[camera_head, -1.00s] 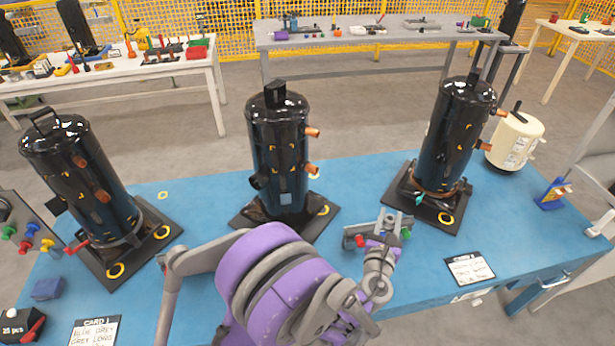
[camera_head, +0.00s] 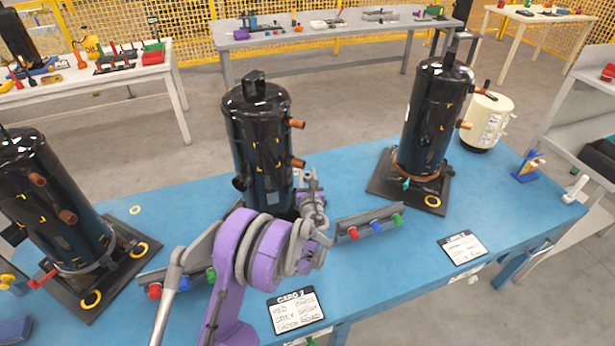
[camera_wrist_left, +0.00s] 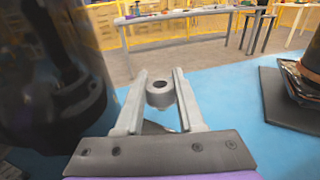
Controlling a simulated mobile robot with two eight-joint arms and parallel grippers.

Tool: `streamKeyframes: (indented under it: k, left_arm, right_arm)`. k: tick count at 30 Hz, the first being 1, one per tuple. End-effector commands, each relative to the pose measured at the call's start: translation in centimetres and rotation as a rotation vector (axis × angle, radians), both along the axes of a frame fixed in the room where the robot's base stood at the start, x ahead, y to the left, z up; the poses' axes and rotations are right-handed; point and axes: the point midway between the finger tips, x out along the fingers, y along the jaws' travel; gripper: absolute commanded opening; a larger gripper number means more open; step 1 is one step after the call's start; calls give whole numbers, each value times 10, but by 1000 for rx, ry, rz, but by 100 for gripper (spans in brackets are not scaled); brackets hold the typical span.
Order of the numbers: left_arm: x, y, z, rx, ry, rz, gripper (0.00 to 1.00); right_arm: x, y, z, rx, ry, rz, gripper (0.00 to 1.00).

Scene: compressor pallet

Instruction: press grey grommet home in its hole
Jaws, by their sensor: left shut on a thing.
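A small grey grommet (camera_wrist_left: 160,93), a short ring with a dark bore, sits between the fingertips of my left gripper (camera_wrist_left: 161,98) in the left wrist view. In the head view the left gripper (camera_head: 312,190) is beside the lower right of the middle black compressor (camera_head: 262,145), above the table. The compressor also shows close at the left of the wrist view (camera_wrist_left: 55,75). The middle compressor's base plate and its holes are mostly hidden by my arm in the head view, so the grommet's hole cannot be made out. My right gripper is not in view.
Black compressors on dark plates with yellow rings stand left (camera_head: 50,205) and right (camera_head: 430,125) on the blue table (camera_head: 400,275). A rack with coloured knobs (camera_head: 370,224) lies right of the gripper. A card (camera_head: 298,310) lies in front.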

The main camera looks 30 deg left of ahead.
Motion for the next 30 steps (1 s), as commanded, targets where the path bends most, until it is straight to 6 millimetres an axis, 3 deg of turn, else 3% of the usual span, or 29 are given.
streamKeyframes:
  k: [12, 30]
  left_arm:
    - [-1, -1, -1, 0, 1, -1, 0]
    - [-1, -2, -53, -1, 1, -2, 0]
  right_arm:
    - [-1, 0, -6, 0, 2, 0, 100]
    - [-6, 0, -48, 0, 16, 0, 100]
